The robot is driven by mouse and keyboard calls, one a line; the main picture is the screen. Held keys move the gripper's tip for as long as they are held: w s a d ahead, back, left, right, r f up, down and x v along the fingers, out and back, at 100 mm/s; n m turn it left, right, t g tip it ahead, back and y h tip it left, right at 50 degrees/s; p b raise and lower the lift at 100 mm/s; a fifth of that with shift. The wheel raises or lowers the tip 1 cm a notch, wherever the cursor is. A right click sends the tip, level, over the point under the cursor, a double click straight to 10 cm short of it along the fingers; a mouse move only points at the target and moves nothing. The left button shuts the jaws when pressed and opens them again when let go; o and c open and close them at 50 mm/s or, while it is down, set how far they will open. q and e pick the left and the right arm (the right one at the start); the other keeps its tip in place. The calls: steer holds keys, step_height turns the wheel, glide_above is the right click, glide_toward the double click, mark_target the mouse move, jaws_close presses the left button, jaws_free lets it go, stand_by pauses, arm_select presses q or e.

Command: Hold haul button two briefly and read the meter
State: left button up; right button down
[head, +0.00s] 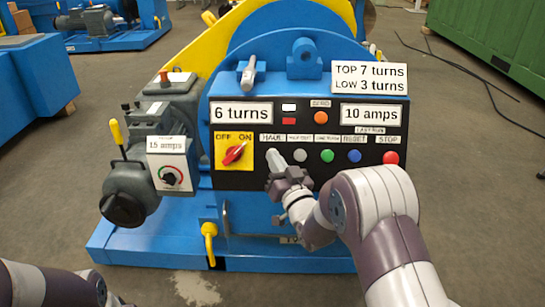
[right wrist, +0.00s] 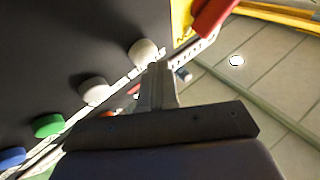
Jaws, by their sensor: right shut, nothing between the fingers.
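The black control panel (head: 225,180) faces me on the blue machine. My right gripper (head: 273,158) is shut and empty, its tips in front of the spot under the HAUL label. In the right wrist view the shut fingertips (right wrist: 155,72) are close to a white button (right wrist: 143,52); I cannot tell whether they touch it. A second white button (head: 300,155) is just right of the gripper; it also shows in the right wrist view (right wrist: 94,91). The meter display (head: 371,114) reads "10 amps".
Green (head: 327,156), blue (head: 354,156) and red STOP (head: 391,158) buttons continue rightward. A red OFF/ON switch (head: 234,153) is left of the gripper. A turns display (head: 241,113) reads "6 turns". A dial box (head: 171,166) marked 15 amps stands farther left.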

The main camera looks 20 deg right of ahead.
steer(key=shift+w+d+f+b, duration=0.1)
steer(key=shift+w+f+b, duration=0.2)
steer(key=shift+w, duration=0.15)
stand_by(0.7)
steer(key=shift+r, duration=0.1)
stand_by(3.2)
steer(key=shift+s+a+r+p, duration=0.1)
steer(key=shift+s+r+p, duration=0.1)
steer(key=shift+s, duration=0.2)
steer(key=shift+s+a+r+p, duration=0.1)
steer(key=shift+s+r+p, duration=0.1)
steer(key=shift+s, duration=0.2)
steer(key=s, duration=0.1)
steer(key=s+a+r+p, duration=0.1)
steer(key=s, duration=0.1)
steer(key=s+r+p, duration=0.1)
steer(key=shift+s+a+r, duration=0.1)
steer(key=shift+s+a, duration=0.05)
